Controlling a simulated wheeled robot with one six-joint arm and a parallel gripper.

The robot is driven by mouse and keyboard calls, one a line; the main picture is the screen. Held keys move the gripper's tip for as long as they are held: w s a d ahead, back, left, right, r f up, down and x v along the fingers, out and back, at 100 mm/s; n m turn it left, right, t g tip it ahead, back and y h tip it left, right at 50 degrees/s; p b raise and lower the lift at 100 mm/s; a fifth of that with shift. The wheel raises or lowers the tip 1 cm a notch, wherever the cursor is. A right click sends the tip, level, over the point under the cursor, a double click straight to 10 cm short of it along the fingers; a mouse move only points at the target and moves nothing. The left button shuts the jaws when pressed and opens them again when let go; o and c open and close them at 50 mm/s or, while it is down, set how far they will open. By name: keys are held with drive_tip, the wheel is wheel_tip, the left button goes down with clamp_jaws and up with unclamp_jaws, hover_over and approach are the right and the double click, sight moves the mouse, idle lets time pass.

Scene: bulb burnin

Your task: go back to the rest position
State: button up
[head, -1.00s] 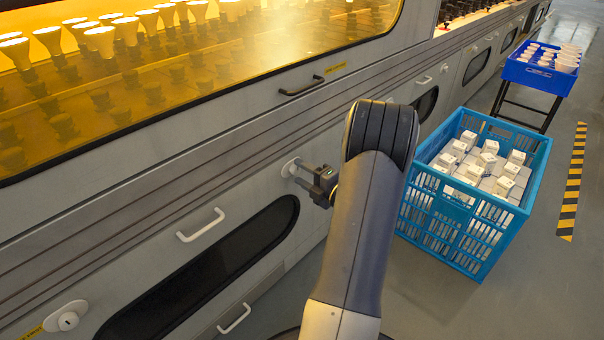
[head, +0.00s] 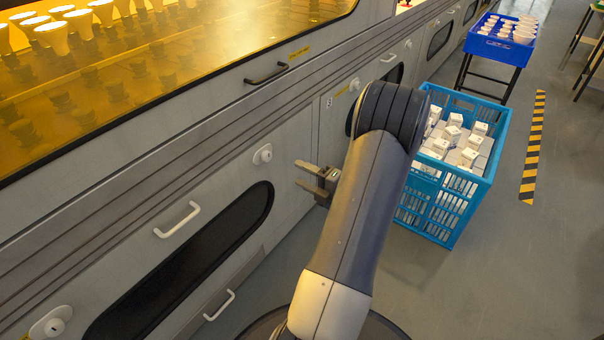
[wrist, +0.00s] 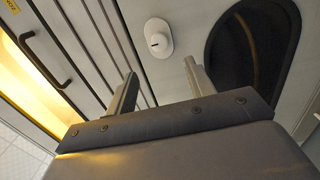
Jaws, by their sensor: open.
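My gripper (head: 306,176) is open and empty in the head view, in front of the grey cabinet front, with its fingers pointing left. A white round knob (head: 262,154) on the cabinet is a little up and left of the fingertips, apart from them. In the wrist view my gripper (wrist: 165,85) shows its two spread fingers with nothing between them. The same knob (wrist: 158,38) appears beyond the fingers, above the gap. My arm hides part of the cabinet and of the blue crate in the head view.
A blue crate (head: 432,213) of small white boxes stands on the floor right of my arm. Behind it a blue tray (head: 490,47) of bulbs rests on a stand. The cabinet has a dark handle (head: 266,73) and white handles (head: 177,220). Floor at lower right is clear.

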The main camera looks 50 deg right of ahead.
sight(269, 157)
drive_tip(key=w+b, duration=0.1)
drive_tip(key=w, duration=0.2)
drive_tip(key=w+b, duration=0.1)
drive_tip(key=w, duration=0.3)
drive_tip(key=w+b, duration=0.1)
drive_tip(key=w, duration=0.3)
drive_tip(key=shift+a, duration=0.4)
drive_tip(key=shift+s, duration=0.1)
